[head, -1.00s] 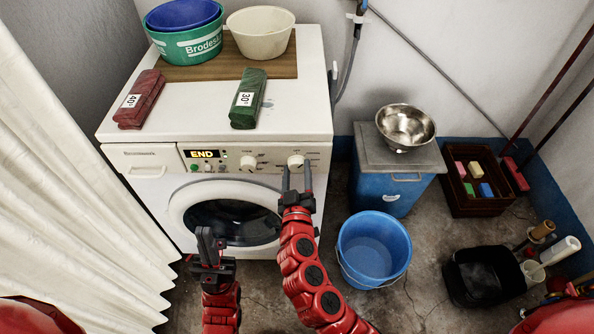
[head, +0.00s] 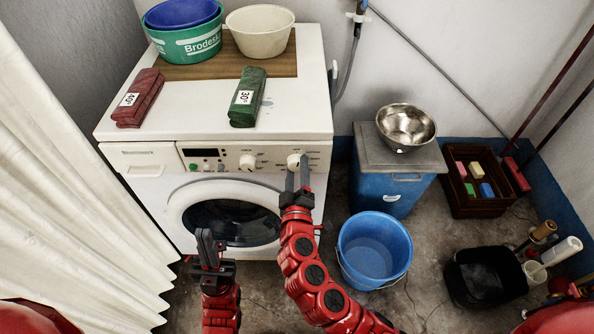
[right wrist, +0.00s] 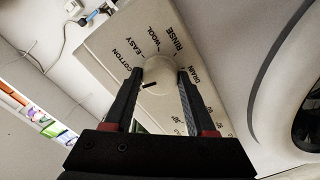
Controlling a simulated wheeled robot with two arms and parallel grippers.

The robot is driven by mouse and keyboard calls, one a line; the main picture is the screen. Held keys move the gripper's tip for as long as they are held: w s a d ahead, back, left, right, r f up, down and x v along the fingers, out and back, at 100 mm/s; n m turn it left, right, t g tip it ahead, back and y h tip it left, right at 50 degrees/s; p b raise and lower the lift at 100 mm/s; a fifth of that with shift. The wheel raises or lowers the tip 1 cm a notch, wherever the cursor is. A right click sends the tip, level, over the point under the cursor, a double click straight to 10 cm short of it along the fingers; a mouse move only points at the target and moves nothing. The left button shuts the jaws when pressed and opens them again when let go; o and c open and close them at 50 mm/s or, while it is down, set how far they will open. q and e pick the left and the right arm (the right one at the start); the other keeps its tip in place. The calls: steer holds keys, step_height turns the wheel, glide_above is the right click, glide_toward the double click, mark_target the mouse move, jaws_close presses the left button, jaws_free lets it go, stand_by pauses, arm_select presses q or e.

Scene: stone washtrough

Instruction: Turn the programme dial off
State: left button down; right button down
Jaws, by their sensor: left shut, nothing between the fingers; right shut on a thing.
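The programme dial (head: 293,161) is a round cream knob at the right of the white washing machine's (head: 150,155) control panel. My right gripper (head: 297,174) is shut on it, one finger on each side. The dial also shows in the right wrist view (right wrist: 161,70), with a dark pointer mark toward its lower left. Cotton, easy, wool, rinse and drain labels show around it; I cannot read a label at the mark. The display (head: 200,153) is dark. My left gripper (head: 206,238) is shut and empty, low in front of the round door (head: 180,212).
A second knob (head: 247,162) sits left of the dial. Red (head: 137,97) and green (head: 247,97) bundles and basins (head: 260,33) stand on top. A blue bucket (head: 374,250) stands on the floor right of my right arm. A white curtain (head: 70,190) hangs at left.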

steer(key=shift+n, duration=1.2)
steer(key=shift+c, duration=1.1)
jaws_free()
steer(key=s+b, duration=0.1)
steer(key=s, duration=1.6)
steer(key=shift+s+b, duration=0.2)
steer(key=shift+b, duration=0.1)
